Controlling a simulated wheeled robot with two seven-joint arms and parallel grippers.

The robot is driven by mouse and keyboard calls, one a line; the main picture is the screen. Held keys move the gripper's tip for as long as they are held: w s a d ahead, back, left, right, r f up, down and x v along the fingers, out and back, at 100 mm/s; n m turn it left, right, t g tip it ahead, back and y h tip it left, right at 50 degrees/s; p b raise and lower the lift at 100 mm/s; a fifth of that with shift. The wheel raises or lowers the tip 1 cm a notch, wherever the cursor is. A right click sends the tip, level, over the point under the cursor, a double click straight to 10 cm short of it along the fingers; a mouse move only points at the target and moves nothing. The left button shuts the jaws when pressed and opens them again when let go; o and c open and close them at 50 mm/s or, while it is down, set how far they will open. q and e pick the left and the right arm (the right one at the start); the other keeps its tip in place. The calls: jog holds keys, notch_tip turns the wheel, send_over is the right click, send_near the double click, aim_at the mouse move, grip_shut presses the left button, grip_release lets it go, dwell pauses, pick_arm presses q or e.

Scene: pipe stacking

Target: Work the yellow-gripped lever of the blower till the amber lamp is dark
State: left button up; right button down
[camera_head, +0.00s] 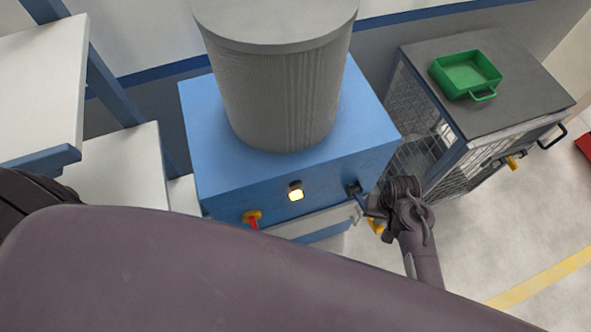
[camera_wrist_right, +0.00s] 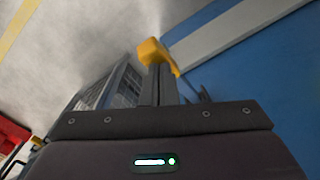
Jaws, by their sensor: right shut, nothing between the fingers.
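The blower is a blue box (camera_head: 225,178) with a tall grey ribbed cylinder on top. Its amber lamp (camera_head: 296,195) is lit on the front face. The lever's yellow grip (camera_head: 376,226) is at the box's right front corner, partly hidden by my right gripper (camera_head: 374,208). In the right wrist view the yellow grip (camera_wrist_right: 152,50) is just beyond the fingertips (camera_wrist_right: 158,70). The fingers are shut with nothing between them, close to the grip; I cannot tell if they touch it. My left gripper is out of view.
A grey-topped mesh cabinet (camera_head: 420,60) stands right, bearing a green tray (camera_head: 466,90). White shelves (camera_head: 120,165) stand left. My arm link covers the lower foreground.

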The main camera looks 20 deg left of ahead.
notch_tip(320, 180, down, 6)
jog(key=b, duration=0.3)
jog(key=shift+f, duration=0.15)
notch_tip(320, 180, up, 6)
jog(key=p, duration=0.6)
jog(key=shift+f, duration=0.15)
jog(key=shift+r+b, duration=0.3)
jog(key=shift+r, duration=1.8)
jog(key=shift+r, duration=2.5)
